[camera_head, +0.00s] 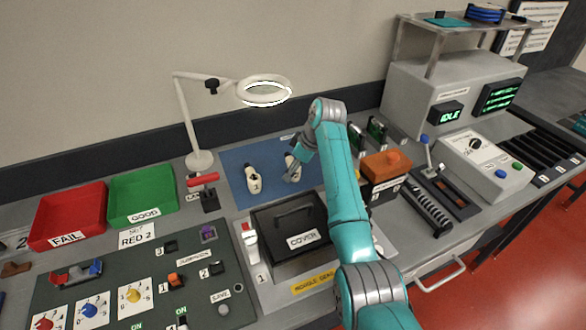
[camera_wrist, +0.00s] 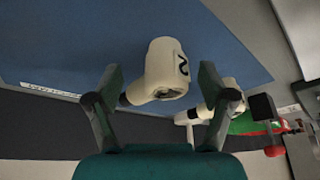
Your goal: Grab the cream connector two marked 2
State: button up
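The cream connector two (camera_head: 291,161), a cream piece with a dark end, is on the blue mat (camera_head: 236,160), partly hidden by my gripper in the head view. In the wrist view the connector (camera_wrist: 166,62) shows its black 2 and lies between and beyond my fingertips. My gripper (camera_wrist: 160,78) is open, one finger on each side, with gaps to the connector visible. In the head view my gripper (camera_head: 294,174) is right at the connector. I cannot tell how far the fingers reach around it.
Another cream connector marked 1 (camera_head: 252,180) stands to the left on the mat. A black cover (camera_head: 290,225) lies in front. An orange-topped block (camera_head: 386,166) is to the right. A ring lamp (camera_head: 264,91) hangs behind, and a red-handled lever (camera_head: 203,180) is at left.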

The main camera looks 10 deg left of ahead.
grip_shut()
